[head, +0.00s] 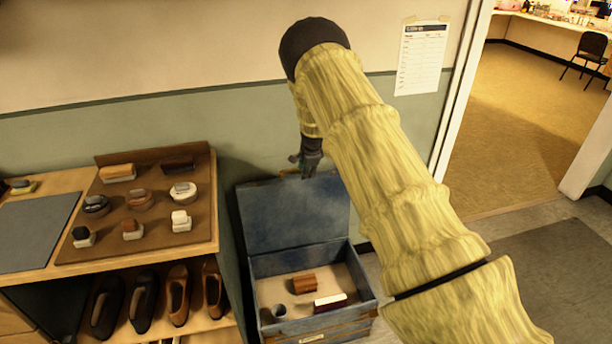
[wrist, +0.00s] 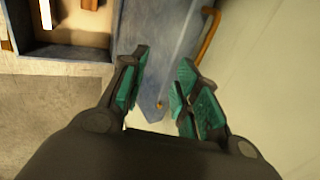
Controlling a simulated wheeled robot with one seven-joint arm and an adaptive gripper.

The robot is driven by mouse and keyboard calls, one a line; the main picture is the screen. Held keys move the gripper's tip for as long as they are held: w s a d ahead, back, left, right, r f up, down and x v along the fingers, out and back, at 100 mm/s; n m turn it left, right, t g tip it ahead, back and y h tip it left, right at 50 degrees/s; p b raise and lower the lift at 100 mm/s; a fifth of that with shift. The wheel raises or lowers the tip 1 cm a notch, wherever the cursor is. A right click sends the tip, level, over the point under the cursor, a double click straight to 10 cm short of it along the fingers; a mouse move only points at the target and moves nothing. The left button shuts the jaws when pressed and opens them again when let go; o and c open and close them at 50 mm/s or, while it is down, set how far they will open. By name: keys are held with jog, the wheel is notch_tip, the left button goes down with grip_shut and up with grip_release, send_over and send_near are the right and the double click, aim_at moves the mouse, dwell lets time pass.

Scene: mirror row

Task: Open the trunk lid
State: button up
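The blue trunk (head: 366,286) stands on the floor beside the wooden shelf unit, and its inside is in plain view. Its lid (head: 290,215) is raised, standing roughly upright at the back against the wall side. My gripper (head: 307,160) is at the lid's top edge, partly hidden by my arm. In the wrist view my gripper (wrist: 165,62) has its teal-padded fingers spread. The blue lid (wrist: 165,35) shows between and beyond them, with an orange-brown handle (wrist: 210,38) near the right finger. Whether a finger touches the lid I cannot tell.
In the trunk lie a brown block (head: 305,284), a white and dark red piece (head: 330,301) and a small grey cup (head: 279,312). The shelf unit (head: 232,262) stands close on the left, with brushes on top and shoes below. A doorway opens on the right.

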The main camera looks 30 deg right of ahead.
jog(key=shift+v, duration=1.65)
